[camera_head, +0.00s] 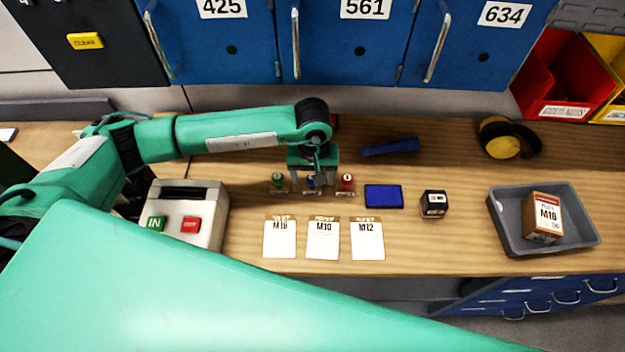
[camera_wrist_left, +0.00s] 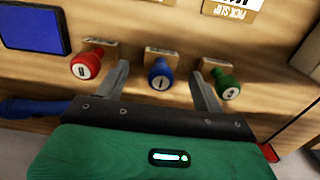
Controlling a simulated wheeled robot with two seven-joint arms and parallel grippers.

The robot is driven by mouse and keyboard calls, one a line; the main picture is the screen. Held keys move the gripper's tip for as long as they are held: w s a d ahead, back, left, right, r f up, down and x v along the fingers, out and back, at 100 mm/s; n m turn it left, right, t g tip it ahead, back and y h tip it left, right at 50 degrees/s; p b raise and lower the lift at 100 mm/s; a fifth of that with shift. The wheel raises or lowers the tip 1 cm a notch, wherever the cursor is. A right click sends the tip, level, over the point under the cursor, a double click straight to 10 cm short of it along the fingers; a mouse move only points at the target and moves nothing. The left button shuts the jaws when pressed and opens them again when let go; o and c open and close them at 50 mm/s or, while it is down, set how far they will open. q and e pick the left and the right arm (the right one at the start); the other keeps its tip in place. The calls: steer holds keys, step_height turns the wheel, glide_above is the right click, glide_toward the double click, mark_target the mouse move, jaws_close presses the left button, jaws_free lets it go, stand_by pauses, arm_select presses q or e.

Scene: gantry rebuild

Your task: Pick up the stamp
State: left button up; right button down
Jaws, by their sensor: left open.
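Three stamps stand in a row on the wooden bench: green (camera_head: 278,180), blue (camera_head: 310,184) and red (camera_head: 347,182). My left gripper (camera_head: 313,178) hangs over the blue stamp and partly hides it in the head view. In the left wrist view the fingers are open, with the blue stamp's knob (camera_wrist_left: 160,76) between their tips. The red stamp (camera_wrist_left: 86,65) is outside the left-hand finger and the green stamp (camera_wrist_left: 226,84) outside the right-hand one. No finger clearly touches a stamp. My right gripper is not in view.
A blue ink pad (camera_head: 384,196) and a small dark box (camera_head: 433,204) lie right of the stamps. Several white slips (camera_head: 323,242) lie in front. A grey device with buttons (camera_head: 207,198) stands left, a grey tray (camera_head: 515,235) right. Blue lockers (camera_head: 345,60) rise behind.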

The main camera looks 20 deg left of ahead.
mark_target(312, 182)
arm_select(q)
step_height(312, 182, down, 2)
steer(key=shift+p, duration=0.5)
steer(key=shift+f, duration=0.5)
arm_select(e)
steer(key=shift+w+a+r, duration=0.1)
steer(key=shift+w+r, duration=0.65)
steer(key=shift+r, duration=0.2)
arm_select(q)
steer(key=c, duration=1.1)
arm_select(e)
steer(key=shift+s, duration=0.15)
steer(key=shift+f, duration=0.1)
